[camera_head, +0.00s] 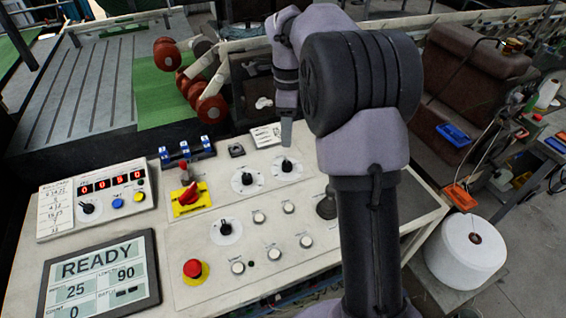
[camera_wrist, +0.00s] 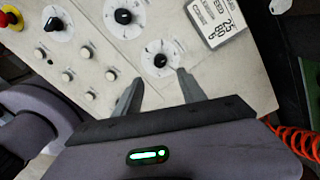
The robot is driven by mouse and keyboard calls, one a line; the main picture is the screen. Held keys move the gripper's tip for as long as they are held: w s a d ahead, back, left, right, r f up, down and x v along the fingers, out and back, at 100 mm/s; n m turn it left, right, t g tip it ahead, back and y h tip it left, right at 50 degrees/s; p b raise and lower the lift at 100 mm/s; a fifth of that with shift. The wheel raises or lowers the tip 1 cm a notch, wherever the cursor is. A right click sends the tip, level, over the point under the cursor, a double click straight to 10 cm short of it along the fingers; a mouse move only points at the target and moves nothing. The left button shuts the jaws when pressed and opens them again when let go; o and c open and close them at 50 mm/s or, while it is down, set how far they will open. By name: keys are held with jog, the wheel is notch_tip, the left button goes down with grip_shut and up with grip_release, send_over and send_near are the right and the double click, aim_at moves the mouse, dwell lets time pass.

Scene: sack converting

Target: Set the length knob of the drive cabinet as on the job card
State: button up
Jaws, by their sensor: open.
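The pale drive cabinet panel (camera_head: 262,262) carries several black pointer knobs on white dials. One knob (camera_head: 286,165) is at the upper right, one (camera_head: 247,178) left of it, one (camera_head: 225,229) lower down. Their labels are too small to tell which is the length knob. My gripper (camera_head: 286,141) is open and empty above the upper right knob. In the wrist view that knob (camera_wrist: 160,61) lies just beyond and between the fingertips of my gripper (camera_wrist: 160,83), not visibly touched. A printed card (camera_head: 266,135) lies behind the knobs; it also shows in the wrist view (camera_wrist: 214,20), mostly unreadable.
A screen (camera_head: 98,273) reads READY, 25 and 90. A counter box (camera_head: 95,200) stands at the left. A red stop button (camera_head: 193,268), a red-yellow switch (camera_head: 189,196) and white push buttons (camera_head: 238,267) share the panel. A white spool (camera_head: 466,250) stands right.

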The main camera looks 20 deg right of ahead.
aim_at(286, 163)
jog(key=f+b, duration=0.2)
jog(key=f, duration=0.3)
jog(key=f+b, duration=0.2)
jog(key=f, duration=0.4)
jog(key=shift+s+a, duration=0.15)
jog(key=shift+s, duration=0.05)
grip_shut()
